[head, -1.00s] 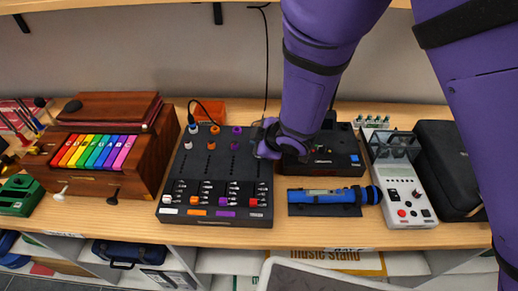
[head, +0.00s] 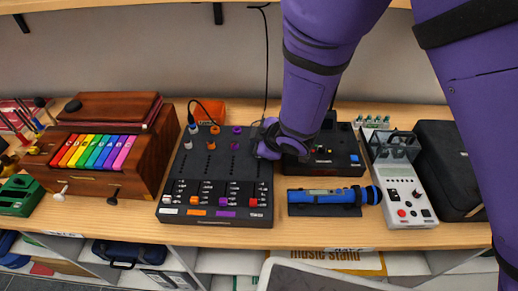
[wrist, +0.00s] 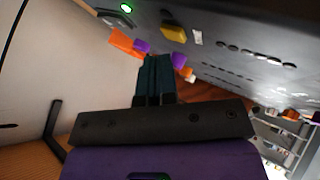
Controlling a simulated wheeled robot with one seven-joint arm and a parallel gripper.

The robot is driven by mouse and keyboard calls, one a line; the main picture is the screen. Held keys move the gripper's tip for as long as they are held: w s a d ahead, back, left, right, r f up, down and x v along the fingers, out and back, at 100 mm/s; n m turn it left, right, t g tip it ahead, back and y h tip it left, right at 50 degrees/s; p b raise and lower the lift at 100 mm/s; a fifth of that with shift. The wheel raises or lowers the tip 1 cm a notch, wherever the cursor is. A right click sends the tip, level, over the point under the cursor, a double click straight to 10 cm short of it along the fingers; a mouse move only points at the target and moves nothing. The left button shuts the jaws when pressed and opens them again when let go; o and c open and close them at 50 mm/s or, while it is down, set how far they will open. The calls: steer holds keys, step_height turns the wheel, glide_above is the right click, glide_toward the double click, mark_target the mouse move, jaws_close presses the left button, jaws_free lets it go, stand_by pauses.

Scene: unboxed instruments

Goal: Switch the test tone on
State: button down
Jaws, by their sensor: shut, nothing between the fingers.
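A black mixer (head: 222,170) with coloured knobs and faders lies on the bench, left of my gripper (head: 262,150). In the wrist view my gripper (wrist: 156,68) has its fingers together and empty, close to a dark control panel (wrist: 240,45). That panel carries a yellow switch-like piece (wrist: 174,33), orange and purple knobs, and a lit green light (wrist: 126,8). I cannot read any label for the test tone. Whether the fingertips touch the panel cannot be told. My arm hides part of the black box (head: 338,160) right of the mixer.
A wooden box with rainbow keys (head: 95,150) stands on the left. A blue handheld instrument (head: 325,195) lies in front of the black box. A light grey instrument (head: 402,190) and a black case (head: 450,170) stand on the right. A black cable hangs behind the mixer.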

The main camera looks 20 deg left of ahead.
steer(key=shift+f, duration=0.1)
stand_by(0.3)
steer(key=shift+f, duration=0.35)
steer(key=shift+f, duration=0.15)
stand_by(0.4)
steer(key=shift+r, duration=0.65)
steer(key=shift+r, duration=3)
